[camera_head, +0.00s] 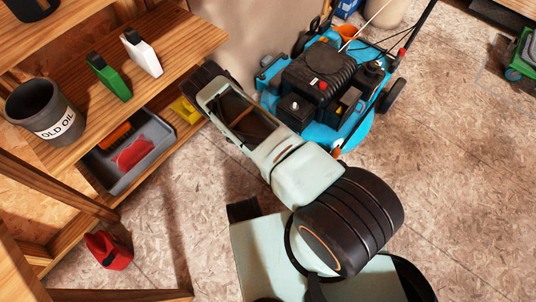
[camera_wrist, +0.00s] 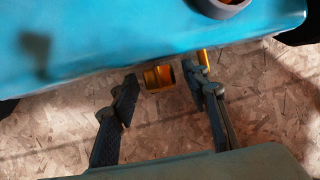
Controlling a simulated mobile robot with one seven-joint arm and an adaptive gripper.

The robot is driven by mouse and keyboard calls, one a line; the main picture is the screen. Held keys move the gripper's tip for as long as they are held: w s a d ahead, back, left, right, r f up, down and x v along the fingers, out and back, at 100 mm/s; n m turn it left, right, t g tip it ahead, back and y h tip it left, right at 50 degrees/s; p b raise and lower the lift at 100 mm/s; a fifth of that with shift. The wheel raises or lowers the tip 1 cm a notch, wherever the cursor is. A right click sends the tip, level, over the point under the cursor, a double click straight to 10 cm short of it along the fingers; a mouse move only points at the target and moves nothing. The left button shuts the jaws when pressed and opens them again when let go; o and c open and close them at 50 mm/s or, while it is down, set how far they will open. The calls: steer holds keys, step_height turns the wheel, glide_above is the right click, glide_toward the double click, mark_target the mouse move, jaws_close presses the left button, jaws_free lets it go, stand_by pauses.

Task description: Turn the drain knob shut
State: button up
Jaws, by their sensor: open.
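The blue mower (camera_head: 322,88) stands on the floor in the head view. Its blue side also fills the top of the wrist view (camera_wrist: 110,45). A short brass-orange round piece, which looks like the drain knob (camera_wrist: 158,77), shows under the blue edge in the wrist view. My gripper (camera_wrist: 161,72) is open, with one dark finger on each side of the knob. The left fingertip is apart from the knob, with a small gap. A thin brass piece (camera_wrist: 204,57) rises behind the right finger. My gripper's fingers are hidden in the head view.
A wooden shelf (camera_head: 190,42) at left holds an "OLD OIL" bucket (camera_head: 35,104), a green bottle (camera_head: 108,78) and a white bottle (camera_head: 141,52). A grey tray (camera_head: 164,150) sits lower. A red container (camera_head: 108,250) stands below. Floor (camera_head: 460,170) at right is clear.

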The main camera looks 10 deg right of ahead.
jaws_close()
stand_by(0.4)
steer(key=shift+s+r+t+y+p, duration=0.1)
steer(key=shift+t+y+p, duration=0.25)
steer(key=shift+p, duration=0.5)
steer(key=shift+d+p, duration=0.1)
steer(key=shift+p, duration=0.3)
steer(key=shift+s+d+t+y+p, duration=0.15)
steer(key=shift+t+y+p, duration=0.5)
steer(key=shift+p, duration=0.4)
steer(key=shift+f+m+t+y, duration=0.2)
steer(key=shift+m+t+y, duration=0.25)
steer(key=shift+t, duration=0.45)
steer(key=shift+b, duration=0.3)
steer(key=shift+t+y, duration=0.25)
steer(key=shift+t, duration=0.25)
